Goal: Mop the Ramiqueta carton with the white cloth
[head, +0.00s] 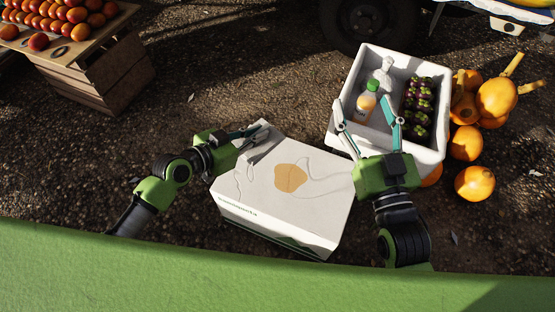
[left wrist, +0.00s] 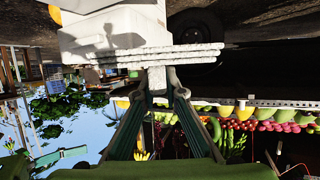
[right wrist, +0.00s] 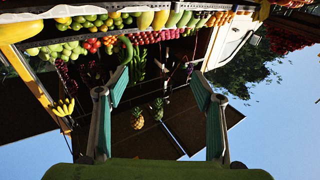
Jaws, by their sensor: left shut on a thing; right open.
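The white Ramiqueta carton (head: 237,209) lies on the ground in the middle of the head view, with an orange-brown stain (head: 291,178) on its top. My left gripper (head: 266,131) is over the carton's far left corner. It is shut on the white cloth, which shows as pale folded layers (left wrist: 150,55) between the fingertips in the left wrist view. In the head view the cloth is hard to tell from the white carton top. My right gripper (head: 364,113) is open and empty, with its fingers apart over the near side of the white foam crate.
The white foam crate (head: 437,160) behind the carton's right side holds a bottle (head: 367,101) with a green cap and dark purple fruits (head: 417,108). Orange pumpkins (head: 474,183) lie right of it. A fruit stand (head: 95,70) is far left. A green edge (head: 200,275) crosses the front.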

